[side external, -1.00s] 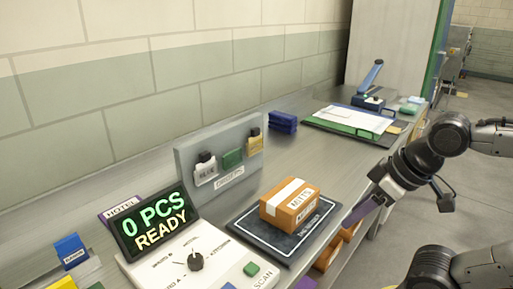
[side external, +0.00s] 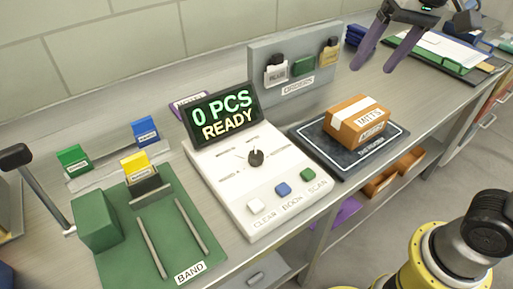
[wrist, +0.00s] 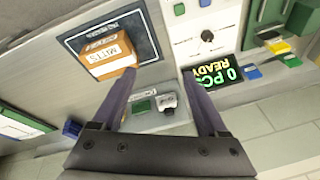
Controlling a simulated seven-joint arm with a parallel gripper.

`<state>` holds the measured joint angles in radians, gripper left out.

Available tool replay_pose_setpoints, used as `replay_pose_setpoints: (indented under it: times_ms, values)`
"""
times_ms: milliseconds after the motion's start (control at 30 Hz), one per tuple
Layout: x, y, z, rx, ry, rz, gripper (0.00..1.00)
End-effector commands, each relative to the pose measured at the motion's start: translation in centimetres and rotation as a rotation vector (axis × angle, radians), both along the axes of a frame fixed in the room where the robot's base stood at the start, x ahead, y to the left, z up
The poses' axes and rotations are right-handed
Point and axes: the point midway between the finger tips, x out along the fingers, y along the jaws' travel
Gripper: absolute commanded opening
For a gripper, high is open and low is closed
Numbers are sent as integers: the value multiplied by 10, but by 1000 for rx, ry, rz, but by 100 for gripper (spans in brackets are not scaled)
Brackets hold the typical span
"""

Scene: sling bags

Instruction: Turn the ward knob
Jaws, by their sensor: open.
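The ward knob (side external: 256,158) is a small black dial on the white control panel (side external: 235,190), below a display reading "0 PCS READY" (side external: 222,113). Printed labels ring the knob, too small to read surely. The knob also shows in the wrist view (wrist: 207,36), upper right, beyond the fingers. My gripper (side external: 377,62) is open and empty, its two purple fingers apart. It hangs above the table's back right part, to the right of the knob and well clear of it. In the wrist view my gripper (wrist: 163,80) spans the space beside the panel.
An orange box labelled "MITTS" (side external: 358,125) sits on a dark mat (side external: 317,146) right of the panel. A grey rack (side external: 258,65) with several tags stands behind. A green band fixture (side external: 150,245) with a black-knobbed lever (side external: 17,157) is at left.

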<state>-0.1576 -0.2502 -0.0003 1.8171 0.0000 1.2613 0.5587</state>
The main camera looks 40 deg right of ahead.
Motion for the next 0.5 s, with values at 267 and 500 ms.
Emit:
replay_pose_setpoints:
  times_ms: [267, 500]
  values:
    - [90, 71, -18, -1, 149, 8, 76]
    - [134, 135, -70, -40, 246, 91, 76]
